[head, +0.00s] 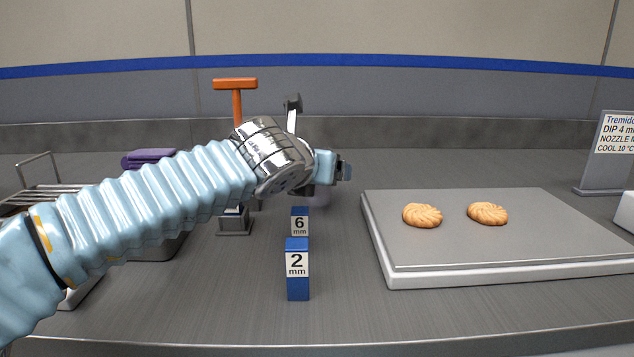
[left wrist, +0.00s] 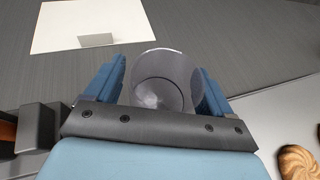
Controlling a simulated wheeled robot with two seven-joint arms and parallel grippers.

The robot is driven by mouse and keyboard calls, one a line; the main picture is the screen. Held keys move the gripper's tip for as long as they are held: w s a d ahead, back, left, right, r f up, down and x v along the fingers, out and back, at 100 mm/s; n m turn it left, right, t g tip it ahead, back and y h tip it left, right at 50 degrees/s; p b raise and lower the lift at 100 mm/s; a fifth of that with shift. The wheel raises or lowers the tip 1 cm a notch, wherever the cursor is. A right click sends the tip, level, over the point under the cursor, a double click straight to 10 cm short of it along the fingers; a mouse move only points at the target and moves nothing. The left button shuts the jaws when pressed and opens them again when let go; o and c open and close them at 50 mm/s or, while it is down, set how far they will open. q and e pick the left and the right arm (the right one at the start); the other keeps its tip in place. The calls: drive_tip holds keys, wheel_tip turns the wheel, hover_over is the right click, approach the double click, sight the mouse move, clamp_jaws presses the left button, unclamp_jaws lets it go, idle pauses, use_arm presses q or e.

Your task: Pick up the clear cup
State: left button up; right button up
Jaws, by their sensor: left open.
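The clear cup (left wrist: 162,68) is see-through and grey, and it shows in the left wrist view between the two blue fingers of my left gripper (left wrist: 160,92). The fingers are open, one on each side of the cup; I cannot tell whether either touches it. In the head view my left gripper (head: 335,168) reaches in from the left behind the blue blocks. There the cup is mostly hidden by the gripper, with only a faint trace below it. My right gripper is not in view.
Blue blocks marked 6 mm (head: 300,220) and 2 mm (head: 297,270) stand in front of the gripper. A tray (head: 540,255) with two biscuits is at right. An orange-handled stand (head: 236,84) is behind my arm. A white sheet (left wrist: 70,25) lies beyond the cup.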

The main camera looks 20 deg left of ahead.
use_arm(q)
drive_tip(key=c, duration=1)
drive_tip(key=shift+r, duration=0.1)
drive_tip(key=shift+c, duration=0.2)
